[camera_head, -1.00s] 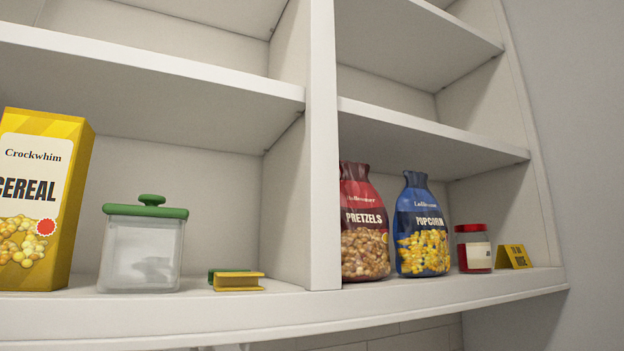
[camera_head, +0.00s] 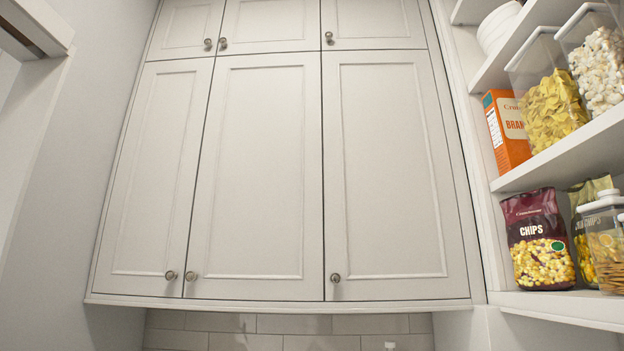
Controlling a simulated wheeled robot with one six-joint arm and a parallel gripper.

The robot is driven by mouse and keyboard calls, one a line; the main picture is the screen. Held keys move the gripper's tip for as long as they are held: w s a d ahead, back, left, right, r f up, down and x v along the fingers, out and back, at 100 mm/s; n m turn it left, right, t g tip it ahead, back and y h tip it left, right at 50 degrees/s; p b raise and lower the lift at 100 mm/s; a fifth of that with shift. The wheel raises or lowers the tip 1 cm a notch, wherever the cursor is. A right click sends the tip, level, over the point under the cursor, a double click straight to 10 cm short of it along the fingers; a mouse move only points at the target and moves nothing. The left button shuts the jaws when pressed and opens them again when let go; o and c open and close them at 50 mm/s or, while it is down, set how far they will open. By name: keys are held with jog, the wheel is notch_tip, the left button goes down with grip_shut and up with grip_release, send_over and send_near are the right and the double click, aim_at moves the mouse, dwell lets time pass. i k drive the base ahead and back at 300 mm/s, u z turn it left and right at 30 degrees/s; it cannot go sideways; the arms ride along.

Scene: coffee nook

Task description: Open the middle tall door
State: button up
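The middle tall door (camera_head: 259,175) is a pale panelled door in the wall cabinet, and it is closed. Its round metal knob (camera_head: 191,276) sits at its lower left corner, close to the knob (camera_head: 170,275) of the left tall door (camera_head: 155,175). The right tall door (camera_head: 390,170) is closed too, with its knob (camera_head: 335,278) at its lower left corner. My gripper is not in view.
Small closed doors (camera_head: 264,25) sit above the tall ones. Open shelves at the right hold a chips bag (camera_head: 538,240), an orange box (camera_head: 507,130) and clear containers (camera_head: 552,90). Tiled wall (camera_head: 285,325) shows below the cabinet. Nothing blocks the doors in this view.

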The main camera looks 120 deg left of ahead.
aim_at(256, 230)
jog(key=u, duration=3.35)
jog(key=i, duration=0.75)
jog(key=u, duration=0.05)
